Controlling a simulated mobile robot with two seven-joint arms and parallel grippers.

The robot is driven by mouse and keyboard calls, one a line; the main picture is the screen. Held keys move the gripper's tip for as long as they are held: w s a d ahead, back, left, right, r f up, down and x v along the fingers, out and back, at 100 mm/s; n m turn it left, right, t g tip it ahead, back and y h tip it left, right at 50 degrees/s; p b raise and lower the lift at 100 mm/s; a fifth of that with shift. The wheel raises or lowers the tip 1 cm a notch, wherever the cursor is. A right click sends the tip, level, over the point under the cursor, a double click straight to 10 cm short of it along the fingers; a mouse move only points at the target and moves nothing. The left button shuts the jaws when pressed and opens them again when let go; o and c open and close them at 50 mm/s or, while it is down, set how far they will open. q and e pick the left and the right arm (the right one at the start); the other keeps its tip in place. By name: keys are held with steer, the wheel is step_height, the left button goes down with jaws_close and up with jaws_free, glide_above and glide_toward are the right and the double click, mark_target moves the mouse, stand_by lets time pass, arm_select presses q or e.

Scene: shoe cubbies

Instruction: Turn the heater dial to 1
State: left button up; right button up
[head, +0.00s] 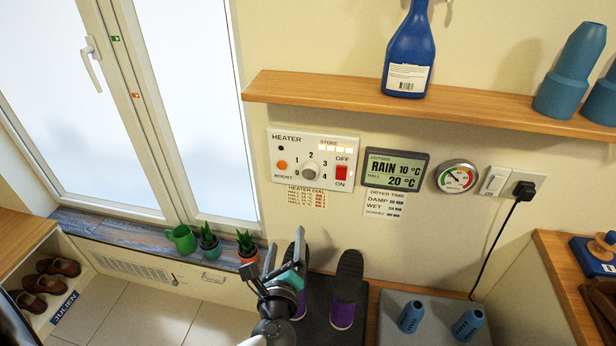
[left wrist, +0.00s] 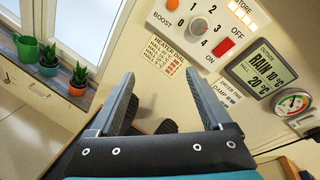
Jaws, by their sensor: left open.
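The heater panel (head: 343,150) is a white plate on the wall, with a boost button, a red on/off switch and lit store lamps. Its grey round heater dial (head: 311,171) is ringed by the numbers 0 to 4; I cannot tell for certain which number it points to. In the left wrist view the dial (left wrist: 197,26) is at the top, beyond the fingertips. My left gripper (head: 284,252) is open and empty, below the panel and apart from it; its two fingers (left wrist: 159,76) frame bare wall in the wrist view. My right gripper is not in view.
A heater dial note (head: 307,197) hangs under the panel, with a weather display (head: 397,169) and gauge (head: 456,177) to its right. A wooden shelf (head: 300,90) juts out above. Potted plants (head: 247,246) stand on the sill at left. Shoes (head: 346,290) stand below.

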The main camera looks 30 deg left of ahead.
arm_select(q)
step_height(320, 180, up, 5)
steer(key=w+d+m+t, duration=0.2)
steer(key=m, duration=0.3)
glide_toward(309, 173)
steer(key=shift+t+h, duration=0.3)
steer(key=x, duration=0.8)
steer(key=shift+w+a+f+b, duration=0.15)
steer(key=shift+a+f+b, duration=0.05)
steer(key=shift+a+b, duration=0.15)
steer(key=shift+c, duration=0.4)
jaws_close()
